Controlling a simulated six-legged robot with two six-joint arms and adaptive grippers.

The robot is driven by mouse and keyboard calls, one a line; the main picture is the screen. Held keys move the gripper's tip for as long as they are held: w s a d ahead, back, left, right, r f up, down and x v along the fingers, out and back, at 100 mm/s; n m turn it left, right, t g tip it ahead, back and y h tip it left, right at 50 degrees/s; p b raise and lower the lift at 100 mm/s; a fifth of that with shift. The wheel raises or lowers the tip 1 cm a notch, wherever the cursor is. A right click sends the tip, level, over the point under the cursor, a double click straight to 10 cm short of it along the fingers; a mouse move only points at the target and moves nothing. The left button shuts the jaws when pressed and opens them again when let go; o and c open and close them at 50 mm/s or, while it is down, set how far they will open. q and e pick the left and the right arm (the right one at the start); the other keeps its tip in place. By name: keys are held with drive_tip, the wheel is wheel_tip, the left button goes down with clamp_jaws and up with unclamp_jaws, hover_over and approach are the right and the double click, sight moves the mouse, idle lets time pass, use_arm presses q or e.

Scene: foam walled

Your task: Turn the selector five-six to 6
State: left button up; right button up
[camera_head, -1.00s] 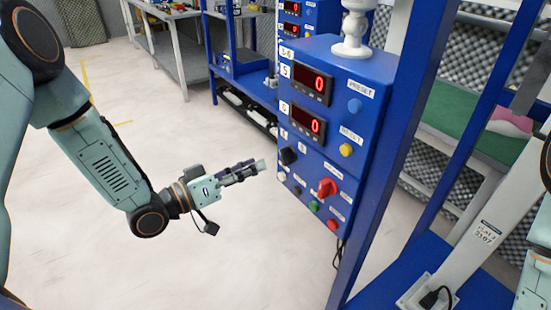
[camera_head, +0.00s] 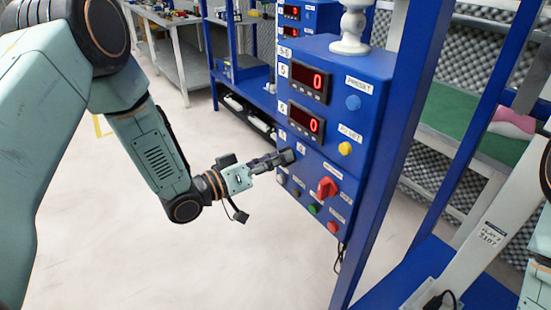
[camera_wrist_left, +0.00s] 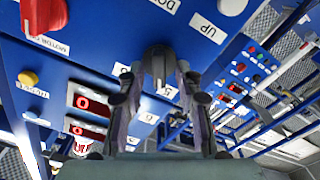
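The selector five-six is a dark knob on the blue control panel (camera_head: 375,115). In the left wrist view the selector (camera_wrist_left: 158,58) stands between the fingertips of my left gripper (camera_wrist_left: 158,72). The fingers are apart, one on each side of the knob, with slight gaps; contact is not clear. In the head view my left gripper (camera_head: 284,158) reaches the panel from the left and largely covers the selector. The knob's exact setting is hard to read. My right gripper is out of the head view.
A red rotary switch (camera_head: 327,188), a yellow button (camera_head: 345,149), a blue button (camera_head: 353,102), and small green (camera_head: 313,208) and red (camera_head: 332,227) buttons sit close by. Two displays (camera_head: 310,80) read 0. A blue frame post (camera_head: 395,150) stands right of the panel. Floor at left is clear.

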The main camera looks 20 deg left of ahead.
use_arm(q)
drive_tip(key=shift+d, duration=0.15)
drive_tip(key=c, duration=0.4)
clamp_jaws()
drive_tip(key=shift+m, duration=0.3)
drive_tip(key=m+p, duration=0.2)
drive_tip(key=m, duration=0.9)
drive_tip(key=shift+d, duration=0.1)
drive_tip(key=shift+s+m, duration=0.1)
drive_tip(key=shift+m, duration=0.2)
